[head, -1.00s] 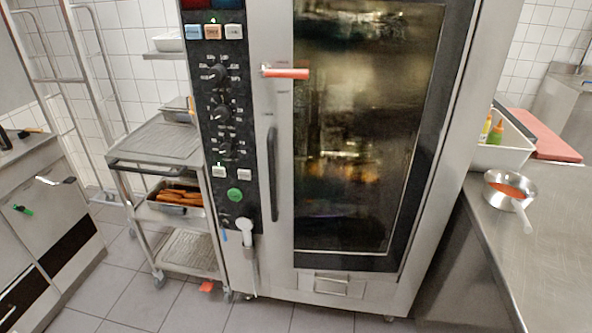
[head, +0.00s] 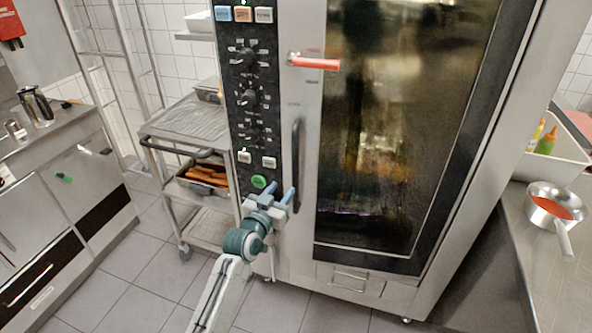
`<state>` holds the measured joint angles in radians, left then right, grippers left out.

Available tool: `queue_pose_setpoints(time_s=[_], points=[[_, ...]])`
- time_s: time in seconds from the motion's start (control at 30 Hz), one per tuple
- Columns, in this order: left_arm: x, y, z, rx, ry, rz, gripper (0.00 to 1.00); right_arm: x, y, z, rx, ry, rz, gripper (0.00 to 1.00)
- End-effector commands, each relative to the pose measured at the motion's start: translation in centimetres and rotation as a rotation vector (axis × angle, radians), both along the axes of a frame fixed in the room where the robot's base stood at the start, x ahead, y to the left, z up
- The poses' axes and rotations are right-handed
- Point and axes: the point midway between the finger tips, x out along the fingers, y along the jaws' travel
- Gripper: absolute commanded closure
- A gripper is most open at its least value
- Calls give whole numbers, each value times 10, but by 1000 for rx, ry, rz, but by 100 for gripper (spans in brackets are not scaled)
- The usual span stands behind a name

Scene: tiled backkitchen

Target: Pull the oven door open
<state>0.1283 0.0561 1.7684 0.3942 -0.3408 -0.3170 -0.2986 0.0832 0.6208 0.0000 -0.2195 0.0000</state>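The tall steel oven stands in the middle of the head view, its glass door (head: 400,130) shut. A dark vertical handle (head: 298,165) runs along the left side of the door. A red-orange lever (head: 315,63) sits higher up on the door's left edge. My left gripper (head: 281,196) is just left of the handle's lower end, in front of the control panel. Its two blue fingers are apart and I see nothing between them. I cannot tell whether a finger touches the handle. My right gripper is not in view.
A steel trolley (head: 188,128) with a tray of carrots (head: 207,175) stands left of the oven. A steel counter with a saucepan (head: 556,203) is at the right. Drawer cabinets (head: 60,190) are at the left. Tiled floor in front is free.

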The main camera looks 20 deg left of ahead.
Motion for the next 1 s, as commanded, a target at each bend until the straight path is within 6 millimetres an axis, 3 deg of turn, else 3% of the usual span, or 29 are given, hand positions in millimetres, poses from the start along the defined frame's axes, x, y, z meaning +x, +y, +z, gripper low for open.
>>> queue_pose_setpoints(time_s=[0.5,0.7,1.0], points=[[86,-11,0,-2,2,1,61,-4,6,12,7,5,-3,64],[101,-12,-1,-2,2,1,61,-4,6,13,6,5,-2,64],[103,-12,-1,0,2,1,61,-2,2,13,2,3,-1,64]])
